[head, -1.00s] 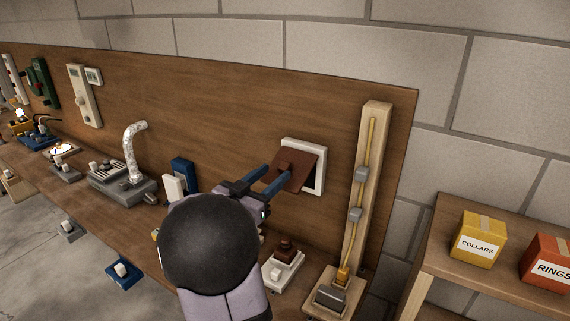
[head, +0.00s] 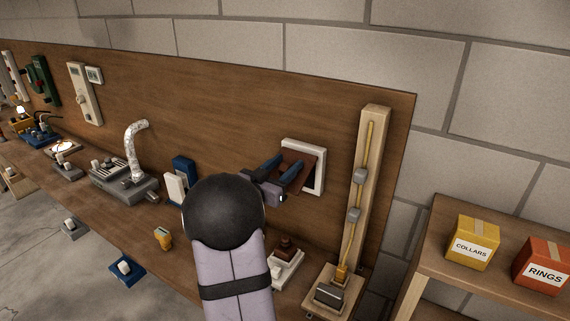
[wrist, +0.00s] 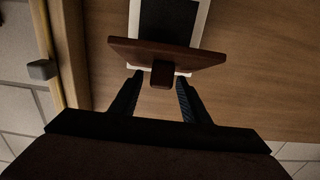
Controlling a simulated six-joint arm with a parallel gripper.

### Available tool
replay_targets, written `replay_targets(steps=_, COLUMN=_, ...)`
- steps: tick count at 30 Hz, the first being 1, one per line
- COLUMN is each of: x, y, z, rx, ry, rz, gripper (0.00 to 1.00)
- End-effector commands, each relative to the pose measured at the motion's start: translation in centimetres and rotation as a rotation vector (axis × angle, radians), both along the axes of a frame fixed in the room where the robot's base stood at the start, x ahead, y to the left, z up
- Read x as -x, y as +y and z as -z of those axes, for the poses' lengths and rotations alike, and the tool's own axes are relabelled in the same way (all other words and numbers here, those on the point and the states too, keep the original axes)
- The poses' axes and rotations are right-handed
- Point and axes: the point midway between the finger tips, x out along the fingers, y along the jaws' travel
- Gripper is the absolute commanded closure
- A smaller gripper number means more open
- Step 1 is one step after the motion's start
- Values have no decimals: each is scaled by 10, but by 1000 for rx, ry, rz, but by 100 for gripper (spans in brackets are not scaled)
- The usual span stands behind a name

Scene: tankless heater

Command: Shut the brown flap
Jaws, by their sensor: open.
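The brown flap (head: 307,160) hangs in a white frame (head: 320,172) on the wooden panel. It is ajar, tilted out from the frame, and a dark opening shows beside it. In the wrist view the flap (wrist: 205,57) is seen nearly edge-on, with the dark opening (wrist: 168,20) beyond it and a square brown knob (wrist: 161,75) facing me. My gripper (head: 289,161) is open at the flap, its fingers hiding part of it. In the wrist view my gripper (wrist: 160,85) has one finger on each side of the knob, with gaps between. I cannot tell whether the fingertips touch the flap.
A tall wooden post with a cord and grey sliders (head: 359,190) stands just right of the frame. A brown-and-white device (head: 286,258) sits below, and a blue-and-white switch (head: 180,180) is to the left. A shelf with boxes (head: 472,243) is at the right.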

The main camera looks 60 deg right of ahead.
Motion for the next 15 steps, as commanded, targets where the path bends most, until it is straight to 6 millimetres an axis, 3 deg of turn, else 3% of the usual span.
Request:
replay_targets(steps=2, x=0, y=0, z=0, rx=0, ry=0, rz=0, gripper=58)
replay_targets(steps=3, x=0, y=0, z=0, rx=0, ry=0, rz=0, gripper=63)
replay_targets(steps=8, x=0, y=0, z=0, rx=0, ry=0, rz=0, gripper=100)
replay_targets(steps=15, x=0, y=0, z=1, rx=4, ry=-1, rz=0, gripper=100)
